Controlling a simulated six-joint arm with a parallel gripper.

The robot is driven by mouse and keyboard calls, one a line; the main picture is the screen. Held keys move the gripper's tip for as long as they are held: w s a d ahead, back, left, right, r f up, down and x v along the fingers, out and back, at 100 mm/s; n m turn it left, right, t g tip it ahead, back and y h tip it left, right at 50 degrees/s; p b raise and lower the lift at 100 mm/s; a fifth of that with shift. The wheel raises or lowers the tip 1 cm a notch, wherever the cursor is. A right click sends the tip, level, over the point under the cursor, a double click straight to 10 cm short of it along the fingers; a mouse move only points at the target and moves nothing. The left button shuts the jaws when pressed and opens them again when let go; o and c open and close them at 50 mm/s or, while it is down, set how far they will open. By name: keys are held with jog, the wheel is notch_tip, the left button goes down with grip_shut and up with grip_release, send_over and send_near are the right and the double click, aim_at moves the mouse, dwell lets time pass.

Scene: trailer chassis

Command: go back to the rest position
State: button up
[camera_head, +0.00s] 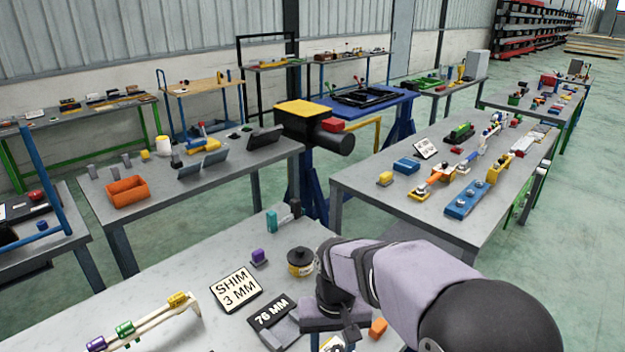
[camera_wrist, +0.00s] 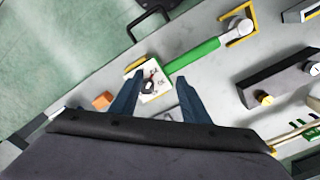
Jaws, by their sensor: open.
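My arm reaches over the front grey table (camera_head: 185,262) in the head view, from the lower right. My gripper's fingertips are hidden there behind the wrist. In the wrist view my gripper (camera_wrist: 158,82) is open, with its two blue-grey fingers spread. Between and just beyond the fingers lies a white card (camera_wrist: 151,94) with dark marks and a small dark round thing on it. I see nothing held between the fingers.
Signs reading "SHIM 3 MM" (camera_head: 236,288) and "76 MM" (camera_head: 268,309), a yellow-black canister (camera_head: 300,262) and an orange block (camera_head: 377,327) are near my arm. A green-handled tool (camera_wrist: 193,55) lies beyond the fingers. A rack with coloured rollers (camera_head: 140,322) stands front left.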

jog(key=s+d+f+m, duration=0.1)
jog(key=s+d+f, duration=0.2)
jog(key=s+d, duration=0.8)
jog(key=shift+s+f, duration=0.35)
jog(key=shift+s, duration=0.45)
dwell(0.8)
